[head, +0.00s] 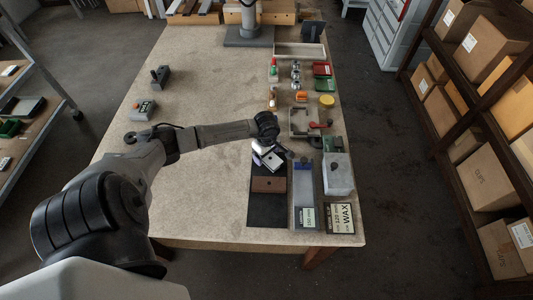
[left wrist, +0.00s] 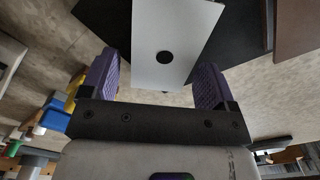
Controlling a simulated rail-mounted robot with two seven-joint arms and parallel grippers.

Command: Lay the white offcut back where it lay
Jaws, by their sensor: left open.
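The white offcut (head: 273,160) lies at the far end of a black mat (head: 266,211), turned at an angle to it. In the left wrist view the white offcut (left wrist: 175,25) is a flat pale plate with a dark round spot. My left gripper (head: 265,148) is over that end of the mat. In the left wrist view its purple-padded fingers (left wrist: 158,80) are open, one on each side of the offcut's near end, with gaps visible. I cannot tell whether the offcut rests flat. My right gripper is not in view.
A brown block (head: 268,184) lies on the mat just nearer than the offcut. To the right stand a grey tray with a blue piece (head: 304,185), a pale box (head: 338,174) and labelled cards (head: 340,217). Small parts line the table's right side. The table's left half is mostly clear.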

